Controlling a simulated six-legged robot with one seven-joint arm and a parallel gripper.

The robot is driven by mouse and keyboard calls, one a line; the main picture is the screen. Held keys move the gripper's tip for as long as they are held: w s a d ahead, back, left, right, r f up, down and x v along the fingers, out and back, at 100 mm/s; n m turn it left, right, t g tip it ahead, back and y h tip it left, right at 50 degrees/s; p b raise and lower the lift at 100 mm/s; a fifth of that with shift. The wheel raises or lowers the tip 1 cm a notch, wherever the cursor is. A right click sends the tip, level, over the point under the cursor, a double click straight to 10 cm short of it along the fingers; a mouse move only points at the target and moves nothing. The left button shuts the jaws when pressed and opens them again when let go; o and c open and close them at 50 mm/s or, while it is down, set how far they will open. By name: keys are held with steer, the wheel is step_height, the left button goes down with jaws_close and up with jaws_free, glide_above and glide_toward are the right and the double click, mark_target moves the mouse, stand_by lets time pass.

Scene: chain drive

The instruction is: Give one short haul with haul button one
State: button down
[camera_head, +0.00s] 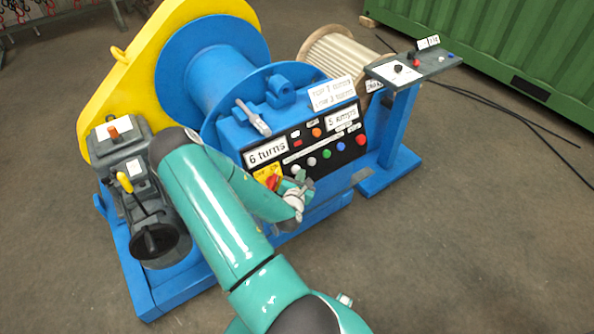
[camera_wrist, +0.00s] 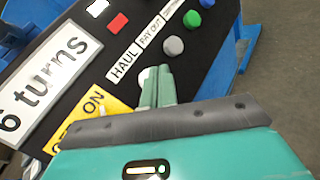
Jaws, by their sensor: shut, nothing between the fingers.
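The black control panel (camera_head: 345,157) is on the front of the blue winch. Its lower row has a white button, a grey button (camera_head: 311,161), a green button (camera_head: 327,154) and a blue one. In the wrist view a HAUL label (camera_wrist: 123,62) lies beside the white button (camera_wrist: 146,74), which my fingers partly cover. My gripper (camera_wrist: 158,72) is shut and empty, its tips right at this button; I cannot tell if they touch it. The grey button (camera_wrist: 173,46) is by the PAY OUT label (camera_wrist: 150,33). In the head view my gripper (camera_head: 300,176) is low at the panel's left half.
A yellow ON switch plate (camera_head: 268,175) with a red knob sits just left of my gripper, below a "6 turns" label (camera_head: 266,151). A lever (camera_head: 252,118) stands above the panel. A small pedestal desk (camera_head: 440,63) stands right. Open floor lies in front.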

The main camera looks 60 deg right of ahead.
steer(key=s, duration=0.1)
steer(key=s+a+r, duration=0.2)
steer(key=s, duration=0.1)
steer(key=shift+r, duration=0.1)
stand_by(0.5)
steer(key=shift+a, duration=0.15)
stand_by(0.4)
